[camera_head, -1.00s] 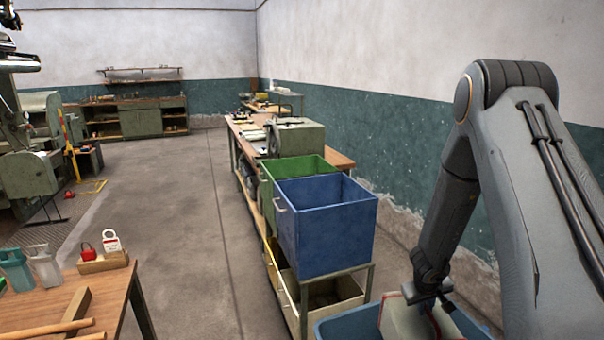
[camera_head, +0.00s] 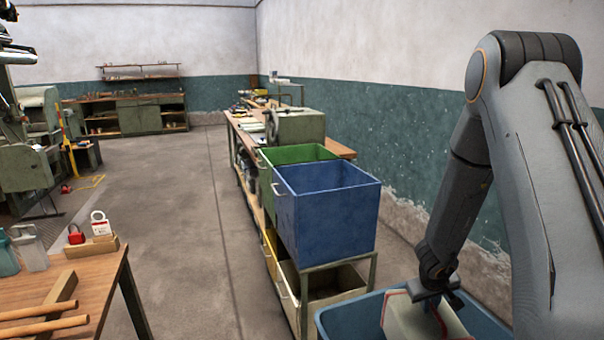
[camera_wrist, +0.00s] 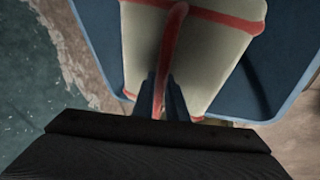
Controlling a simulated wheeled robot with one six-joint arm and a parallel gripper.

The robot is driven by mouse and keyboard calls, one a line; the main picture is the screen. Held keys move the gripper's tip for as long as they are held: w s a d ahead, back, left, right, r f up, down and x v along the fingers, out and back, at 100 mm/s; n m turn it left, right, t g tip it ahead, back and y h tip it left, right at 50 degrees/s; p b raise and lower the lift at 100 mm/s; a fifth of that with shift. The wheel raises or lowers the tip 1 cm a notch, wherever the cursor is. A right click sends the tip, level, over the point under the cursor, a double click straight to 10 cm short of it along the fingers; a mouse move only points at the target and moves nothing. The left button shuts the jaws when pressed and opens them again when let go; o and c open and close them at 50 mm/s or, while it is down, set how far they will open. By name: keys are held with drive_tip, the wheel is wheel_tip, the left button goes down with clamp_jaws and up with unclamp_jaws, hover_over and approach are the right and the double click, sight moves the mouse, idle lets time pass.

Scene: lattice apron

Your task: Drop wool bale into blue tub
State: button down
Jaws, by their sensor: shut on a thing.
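The wool bale (camera_head: 400,318) is a pale block with red straps, at the bottom right of the head view. In the wrist view the bale (camera_wrist: 208,58) fills the upper middle, with a red strap running down to my fingers. My gripper (camera_head: 434,296) is shut on this strap at the bale's top; it also shows in the wrist view (camera_wrist: 162,108). The blue tub (camera_head: 335,318) lies around and below the bale in the head view, and its wall (camera_wrist: 92,40) shows beside the bale in the wrist view. I cannot tell whether the bale touches the tub's floor.
A dark blue bin (camera_head: 328,215) and a green bin (camera_head: 285,154) stand on a rack left of the tub. A wooden table (camera_head: 85,290) with padlocks is at the lower left. The wall (camera_head: 420,150) runs along the right. The floor (camera_head: 185,220) between is clear.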

drive_tip(key=shift+w, duration=0.1)
idle(0.3)
drive_tip(key=c, duration=1.7)
unclamp_jaws()
drive_tip(key=shift+f, duration=0.1)
drive_tip(key=p+v, duration=0.3)
drive_tip(key=v, duration=0.5)
